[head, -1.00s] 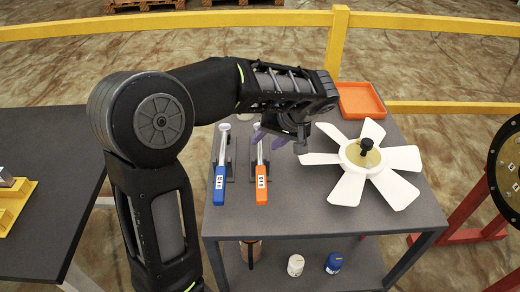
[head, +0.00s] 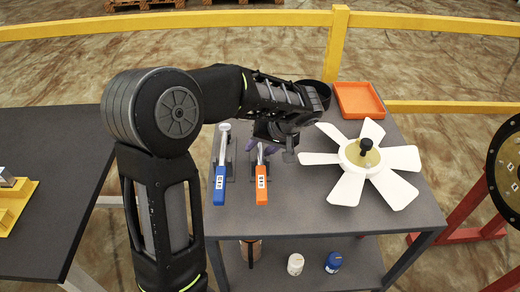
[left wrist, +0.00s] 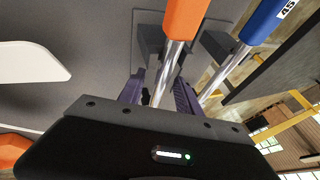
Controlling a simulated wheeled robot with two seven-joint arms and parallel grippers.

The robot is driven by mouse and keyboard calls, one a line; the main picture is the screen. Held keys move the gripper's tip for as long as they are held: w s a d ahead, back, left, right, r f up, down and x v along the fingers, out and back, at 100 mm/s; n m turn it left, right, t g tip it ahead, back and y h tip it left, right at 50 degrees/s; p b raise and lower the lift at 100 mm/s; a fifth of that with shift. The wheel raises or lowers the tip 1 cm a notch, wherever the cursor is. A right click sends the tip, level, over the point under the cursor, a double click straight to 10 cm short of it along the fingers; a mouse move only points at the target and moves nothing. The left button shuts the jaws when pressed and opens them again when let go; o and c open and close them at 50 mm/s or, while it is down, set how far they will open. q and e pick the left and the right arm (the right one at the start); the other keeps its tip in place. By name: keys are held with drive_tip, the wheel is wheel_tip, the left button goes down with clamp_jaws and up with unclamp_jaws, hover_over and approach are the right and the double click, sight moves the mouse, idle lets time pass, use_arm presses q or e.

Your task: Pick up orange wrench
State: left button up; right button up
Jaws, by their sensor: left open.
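The orange wrench (head: 262,190) lies on the grey table, its orange handle toward the near edge and its metal shaft pointing away. My left gripper (head: 263,148) is open over the far part of the wrench. In the left wrist view, its purple fingers (left wrist: 158,94) stand on either side of the metal shaft below the orange handle (left wrist: 186,18). Contact with the shaft cannot be told. The wrench's head is hidden by the gripper body. My right gripper is not in view.
A blue wrench (head: 220,184) lies parallel, just left of the orange one. A white fan (head: 346,187) lies to the right, and an orange tray (head: 360,100) sits at the back. Small bottles (head: 295,264) stand on the lower shelf. The table front is clear.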

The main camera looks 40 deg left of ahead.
use_arm(q)
drive_tip(key=shift+c, duration=0.3)
clamp_jaws()
idle(1.0)
